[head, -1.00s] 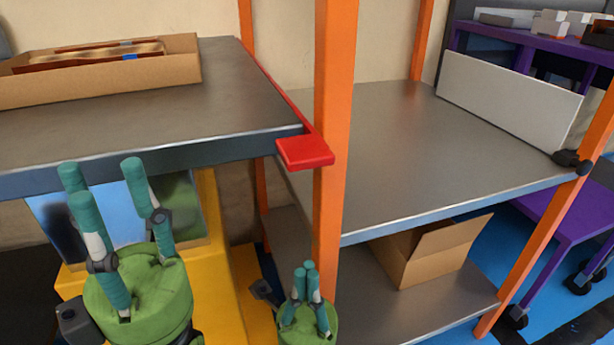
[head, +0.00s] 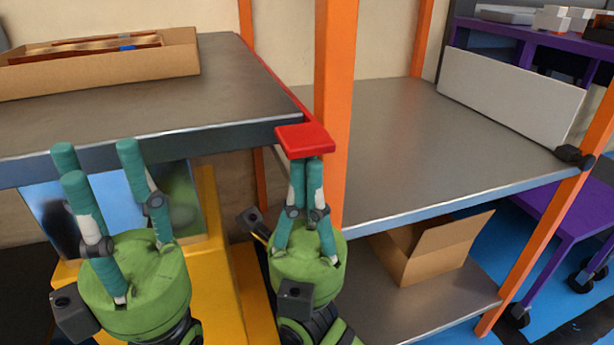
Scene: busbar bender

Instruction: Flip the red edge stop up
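The red edge stop (head: 304,140) is a flat red plate at the right front corner of the grey table (head: 200,100). A thin red strip runs back from it along the table's right edge. My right gripper (head: 306,166) points up right below the plate, with its fingertips at the plate's underside. Its fingers are together with nothing visible between them; whether the tips touch the plate, I cannot tell. My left gripper (head: 98,160) is open and empty in front of the table's front edge, at the left.
An orange post (head: 336,80) stands just right of the red plate. A cardboard box (head: 100,70) lies on the table. A grey shelf (head: 410,150) with a white panel (head: 510,95) is at the right. An open carton (head: 430,250) sits on the lower shelf.

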